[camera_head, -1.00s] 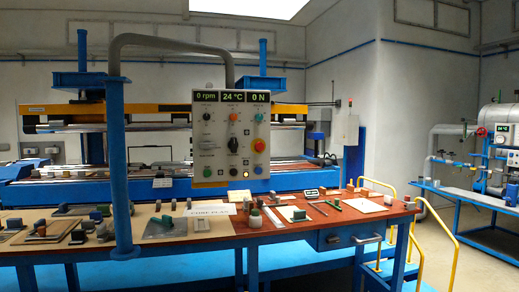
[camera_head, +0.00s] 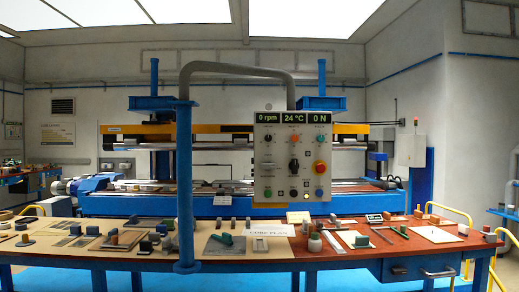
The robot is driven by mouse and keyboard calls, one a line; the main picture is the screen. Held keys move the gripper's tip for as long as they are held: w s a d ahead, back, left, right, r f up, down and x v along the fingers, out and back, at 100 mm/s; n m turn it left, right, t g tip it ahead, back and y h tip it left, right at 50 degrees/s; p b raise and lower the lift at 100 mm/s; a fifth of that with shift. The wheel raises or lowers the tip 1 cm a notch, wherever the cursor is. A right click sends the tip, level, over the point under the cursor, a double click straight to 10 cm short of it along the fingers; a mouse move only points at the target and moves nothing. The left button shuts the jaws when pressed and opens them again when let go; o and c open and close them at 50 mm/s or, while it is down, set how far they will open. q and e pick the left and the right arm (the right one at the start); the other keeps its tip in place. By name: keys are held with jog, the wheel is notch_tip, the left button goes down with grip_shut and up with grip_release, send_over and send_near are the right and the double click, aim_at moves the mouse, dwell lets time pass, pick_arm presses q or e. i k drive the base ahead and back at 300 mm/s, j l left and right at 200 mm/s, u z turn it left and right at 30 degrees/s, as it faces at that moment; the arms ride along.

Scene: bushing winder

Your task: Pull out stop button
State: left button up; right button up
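The control panel (camera_head: 292,180) hangs from a grey bent pipe (camera_head: 235,68) above the workbench, near the middle of the view. Its displays read 0 rpm, 24 °C and 0 N. A yellow light glows near the panel's bottom middle. Neither of my grippers is in view.
The blue winding machine (camera_head: 235,204) stands behind. Yellow rails (camera_head: 470,232) are at the right.

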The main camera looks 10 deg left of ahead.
aim_at(320, 168)
jog(key=i+z, duration=0.35)
jog(key=i+j+z, duration=0.35)
jog(key=i, duration=0.2)
jog(key=l, duration=0.1)
